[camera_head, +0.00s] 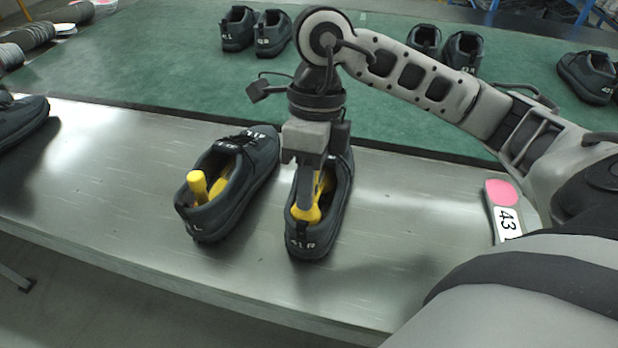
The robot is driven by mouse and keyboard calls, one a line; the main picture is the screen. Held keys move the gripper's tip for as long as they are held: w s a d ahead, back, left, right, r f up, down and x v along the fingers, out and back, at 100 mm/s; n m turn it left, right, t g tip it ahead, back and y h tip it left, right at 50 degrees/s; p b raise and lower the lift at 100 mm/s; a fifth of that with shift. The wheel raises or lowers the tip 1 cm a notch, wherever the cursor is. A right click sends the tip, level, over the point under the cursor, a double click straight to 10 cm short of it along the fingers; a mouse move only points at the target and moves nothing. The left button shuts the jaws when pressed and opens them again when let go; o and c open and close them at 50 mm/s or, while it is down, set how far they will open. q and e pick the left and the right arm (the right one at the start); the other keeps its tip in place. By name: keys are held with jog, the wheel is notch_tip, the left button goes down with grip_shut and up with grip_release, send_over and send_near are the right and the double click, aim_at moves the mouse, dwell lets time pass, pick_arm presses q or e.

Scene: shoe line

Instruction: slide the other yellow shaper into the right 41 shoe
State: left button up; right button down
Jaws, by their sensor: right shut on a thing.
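The right 41 shoe (314,241), dark grey and marked 41 R at the heel, stands upright on the metal table. A yellow shaper (306,213) is inside its opening, its knob at the heel end. My right gripper (309,200) points down into this shoe and is shut on that shaper. The gripper hides part of the shaper and of the shoe's opening. The left 41 shoe (241,196) stands beside it on the left, with another yellow shaper (197,186) in it, its knob sticking up. My left gripper is not in view.
An insole marked 43 (505,212) lies on the table at the right, near my arm. A shoe (20,119) is at the left edge. More dark shoes (255,32) stand on the green surface (180,60) behind.

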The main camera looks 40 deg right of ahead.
jog(key=shift+s+a+f+t+h+b, duration=0.1)
jog(key=shift+f+t+h+b, duration=0.2)
jog(key=shift+f+b, duration=0.35)
jog(key=shift+s+a+f+t+h+b, duration=0.1)
jog(key=shift+f+t+h+b, duration=0.15)
jog(key=shift+f+b, duration=0.35)
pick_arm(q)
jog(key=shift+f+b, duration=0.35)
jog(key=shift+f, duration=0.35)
pick_arm(e)
jog(key=shift+f+t+h, duration=0.25)
jog(key=shift+f+h, duration=0.2)
jog(key=shift+f, duration=0.15)
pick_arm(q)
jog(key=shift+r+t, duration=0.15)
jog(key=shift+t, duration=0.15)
pick_arm(e)
jog(key=c, duration=1.1)
grip_release()
jog(key=shift+c, duration=0.2)
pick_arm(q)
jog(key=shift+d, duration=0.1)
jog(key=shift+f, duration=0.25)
